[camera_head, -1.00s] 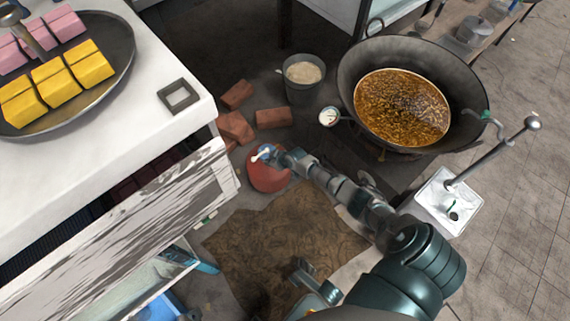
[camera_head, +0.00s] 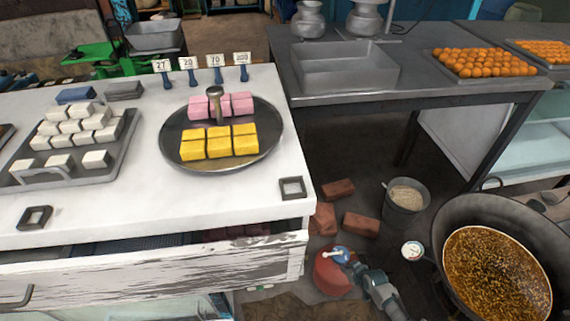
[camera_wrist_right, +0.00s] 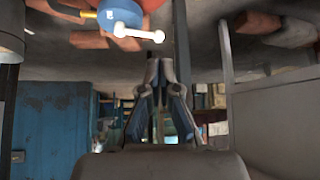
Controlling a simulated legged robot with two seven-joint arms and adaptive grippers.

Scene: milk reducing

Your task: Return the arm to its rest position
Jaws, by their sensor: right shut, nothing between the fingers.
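My right arm comes in at the bottom right of the head view. Its gripper (camera_head: 362,272) is shut and empty, close beside the red gas cylinder (camera_head: 331,275) with its blue valve and white handle (camera_head: 341,254). In the right wrist view the gripper's fingertips (camera_wrist_right: 160,66) are together with nothing between them. The blue valve (camera_wrist_right: 121,14) and its white handle (camera_wrist_right: 143,36) show above and left of the fingertips there, apart from them. My left gripper is not in view.
A grey bucket (camera_head: 404,210) and red bricks (camera_head: 361,225) lie behind the cylinder. The white counter (camera_head: 110,209) on the left bears a round tray (camera_head: 174,149) of sweets.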

